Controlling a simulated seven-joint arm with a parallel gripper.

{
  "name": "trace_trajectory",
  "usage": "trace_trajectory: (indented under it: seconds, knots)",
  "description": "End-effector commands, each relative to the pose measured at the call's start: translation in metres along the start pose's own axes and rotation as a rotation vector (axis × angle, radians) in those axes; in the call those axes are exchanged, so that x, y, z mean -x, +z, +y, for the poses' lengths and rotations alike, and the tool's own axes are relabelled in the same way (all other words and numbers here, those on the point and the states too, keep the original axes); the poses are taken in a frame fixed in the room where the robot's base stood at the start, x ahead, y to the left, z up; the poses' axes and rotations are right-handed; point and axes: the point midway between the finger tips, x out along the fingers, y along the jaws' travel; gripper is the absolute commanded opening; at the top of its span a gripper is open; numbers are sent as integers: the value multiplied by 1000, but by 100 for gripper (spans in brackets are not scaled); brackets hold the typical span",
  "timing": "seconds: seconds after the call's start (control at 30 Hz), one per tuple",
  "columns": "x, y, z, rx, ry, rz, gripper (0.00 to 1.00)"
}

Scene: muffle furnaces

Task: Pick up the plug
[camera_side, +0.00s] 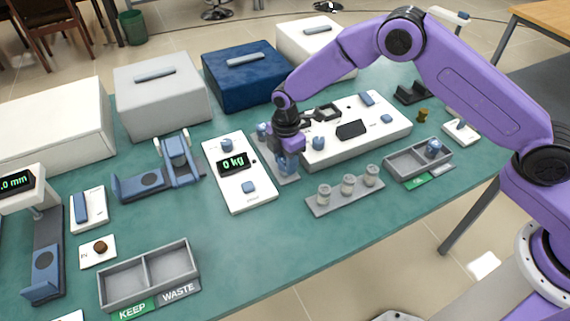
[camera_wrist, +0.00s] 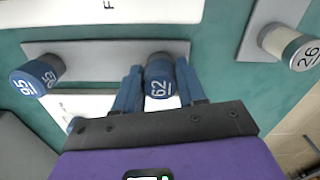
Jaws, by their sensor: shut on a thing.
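My gripper (camera_side: 288,163) points down over a narrow grey strip (camera_side: 291,180), just right of the scale. In the wrist view, my gripper (camera_wrist: 160,90) has its two blue fingers on either side of a blue plug (camera_wrist: 160,70) marked 62 and is shut on it. This plug is at the right end of the grey strip (camera_wrist: 105,48); I cannot tell whether it still touches the strip. A second blue-topped plug (camera_wrist: 36,78), marked 95, stands at the strip's left end. In the side view the gripper mostly hides the held plug.
A scale (camera_side: 240,190) reading 0 kg is left of the gripper, and a white device (camera_side: 350,145) stands behind right. A grey rack (camera_side: 330,207) with several pale cylinders is at front right. Two-compartment bins (camera_side: 150,265) (camera_side: 400,170) stand left and right. Furnaces (camera_side: 245,85) line the back.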

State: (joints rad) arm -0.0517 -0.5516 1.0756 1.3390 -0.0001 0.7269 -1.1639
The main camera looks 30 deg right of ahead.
Motion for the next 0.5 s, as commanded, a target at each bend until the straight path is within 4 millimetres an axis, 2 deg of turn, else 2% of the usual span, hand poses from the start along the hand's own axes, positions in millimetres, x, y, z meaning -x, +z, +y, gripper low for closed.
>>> trace_trajectory:
  seconds: [0.27, 0.5]
  knots:
    - [5, 0, 0, 0, 1, 0, 10]
    - [34, 0, 1, 0, 4, 2, 10]
